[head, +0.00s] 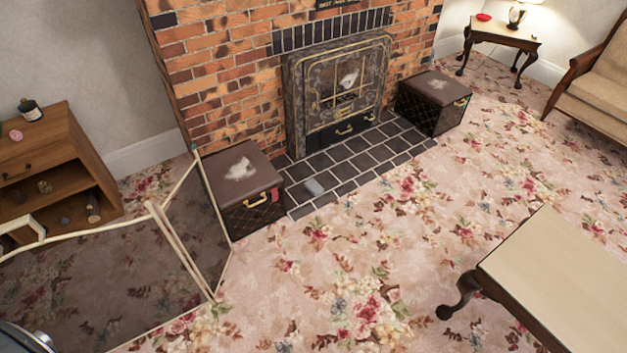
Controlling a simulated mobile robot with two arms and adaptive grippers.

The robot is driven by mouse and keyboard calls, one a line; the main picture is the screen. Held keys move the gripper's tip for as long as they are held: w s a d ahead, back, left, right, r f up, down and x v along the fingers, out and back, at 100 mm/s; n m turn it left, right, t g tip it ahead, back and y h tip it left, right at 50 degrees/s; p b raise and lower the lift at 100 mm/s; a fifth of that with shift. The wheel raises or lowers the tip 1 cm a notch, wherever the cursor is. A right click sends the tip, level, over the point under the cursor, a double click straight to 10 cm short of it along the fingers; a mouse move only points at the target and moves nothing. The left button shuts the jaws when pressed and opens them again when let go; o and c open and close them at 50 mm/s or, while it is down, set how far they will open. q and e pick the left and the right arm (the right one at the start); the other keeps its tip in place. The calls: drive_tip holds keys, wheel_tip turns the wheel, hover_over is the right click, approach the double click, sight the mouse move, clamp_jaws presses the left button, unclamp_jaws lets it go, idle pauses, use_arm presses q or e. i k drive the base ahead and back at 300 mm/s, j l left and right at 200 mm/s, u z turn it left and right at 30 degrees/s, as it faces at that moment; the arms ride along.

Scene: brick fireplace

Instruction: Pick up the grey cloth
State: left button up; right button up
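A pale grey-white crumpled piece (240,169), perhaps also cloth, lies on top of the left brown box (262,160). I cannot tell for sure which is the grey cloth. Neither of my grippers shows in the head view.
A mesh screen with a pale frame (165,222) stands at the left, close to the left box. A second box (432,103) stands right of the fireplace (338,95). A low table (565,275) fills the lower right. Floral carpet (400,230) between is clear.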

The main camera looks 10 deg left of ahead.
sight(312, 185)
drive_tip(key=i, duration=1.95)
drive_tip(key=l+z, duration=0.05)
